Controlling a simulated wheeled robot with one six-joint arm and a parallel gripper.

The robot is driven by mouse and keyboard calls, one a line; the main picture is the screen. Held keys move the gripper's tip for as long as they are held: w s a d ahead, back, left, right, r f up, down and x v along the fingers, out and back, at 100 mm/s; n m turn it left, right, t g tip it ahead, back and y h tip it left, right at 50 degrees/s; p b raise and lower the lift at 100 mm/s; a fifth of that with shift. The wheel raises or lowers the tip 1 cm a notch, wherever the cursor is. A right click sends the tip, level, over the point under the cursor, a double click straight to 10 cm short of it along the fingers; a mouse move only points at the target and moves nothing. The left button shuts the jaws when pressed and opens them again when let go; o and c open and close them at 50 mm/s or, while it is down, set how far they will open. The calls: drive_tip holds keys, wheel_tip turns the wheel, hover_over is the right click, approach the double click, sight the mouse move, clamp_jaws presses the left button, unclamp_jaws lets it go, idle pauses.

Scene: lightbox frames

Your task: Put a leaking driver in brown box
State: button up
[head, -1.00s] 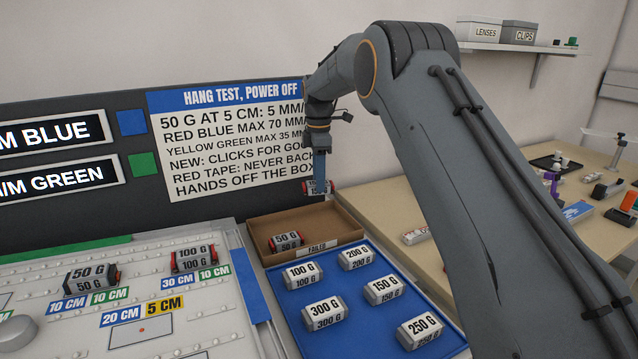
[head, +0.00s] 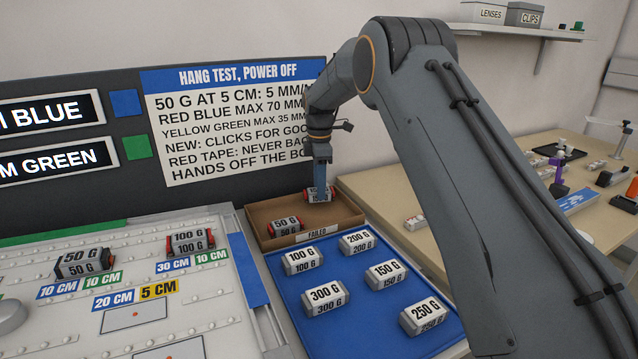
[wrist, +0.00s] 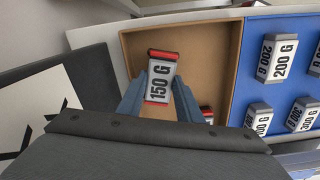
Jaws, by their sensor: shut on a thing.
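My gripper (head: 320,190) is shut on a grey block marked 150 G with red ends (head: 313,195). The wrist view shows this block (wrist: 160,78) between the two blue-grey fingers. The block is over the brown box (head: 346,218), low at its back right part; I cannot tell whether it touches the floor. The box bears a FAILED label on its front. A 50 G block with red ends (head: 285,226) lies in the box's front left part. In the wrist view only a small piece of it shows past the right finger.
A blue tray (head: 277,277) with several grey weight blocks stands in front of the box. A white board (head: 190,285) with 50 G and 100 G blocks is on the left. A sign wall rises behind the box. A wooden table is at the right.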

drive_tip(key=o, duration=1.2)
drive_tip(key=shift+r, duration=0.1)
wheel_tip(320, 180, up, 8)
drive_tip(key=shift+f+b, duration=0.15)
drive_tip(key=shift+b, duration=0.7)
